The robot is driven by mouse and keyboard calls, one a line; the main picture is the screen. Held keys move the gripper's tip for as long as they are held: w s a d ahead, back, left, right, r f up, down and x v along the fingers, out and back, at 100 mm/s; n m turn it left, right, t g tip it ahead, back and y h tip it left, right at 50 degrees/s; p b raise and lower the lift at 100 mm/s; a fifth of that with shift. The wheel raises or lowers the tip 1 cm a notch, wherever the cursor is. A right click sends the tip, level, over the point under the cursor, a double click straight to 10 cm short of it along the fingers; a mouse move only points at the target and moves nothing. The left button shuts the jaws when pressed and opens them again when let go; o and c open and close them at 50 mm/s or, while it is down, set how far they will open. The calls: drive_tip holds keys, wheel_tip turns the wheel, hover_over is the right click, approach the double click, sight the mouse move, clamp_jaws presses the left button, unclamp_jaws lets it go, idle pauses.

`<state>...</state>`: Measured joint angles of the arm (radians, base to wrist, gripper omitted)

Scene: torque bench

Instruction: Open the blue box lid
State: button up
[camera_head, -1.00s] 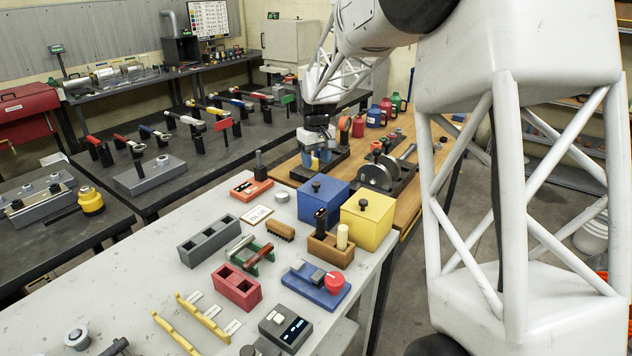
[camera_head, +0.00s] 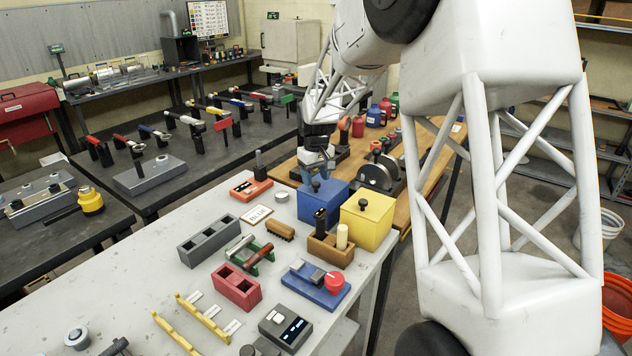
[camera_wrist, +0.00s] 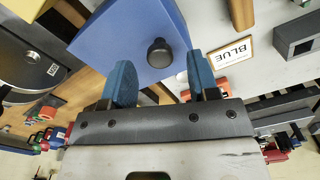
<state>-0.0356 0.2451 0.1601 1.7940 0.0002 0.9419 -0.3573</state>
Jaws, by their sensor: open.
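The blue box (camera_head: 318,207) stands on the grey bench, with a black knob (camera_head: 315,187) on its lid. The lid lies flat on the box. My gripper (camera_head: 310,183) is above the far side of the box. In the wrist view my gripper (camera_wrist: 163,80) is open, with two blue fingers apart. The black knob (camera_wrist: 160,52) shows between and just beyond the fingertips, against the blue lid (camera_wrist: 115,35). Nothing is between the fingers, and I cannot tell whether they touch the lid.
A yellow box (camera_head: 366,222) with a black knob stands right beside the blue box. A wooden holder (camera_head: 331,248) is in front. A grinder-like tool (camera_head: 378,177) is behind.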

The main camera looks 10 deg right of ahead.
drive_tip(key=shift+f, duration=0.9)
drive_tip(key=shift+c, duration=0.3)
clamp_jaws()
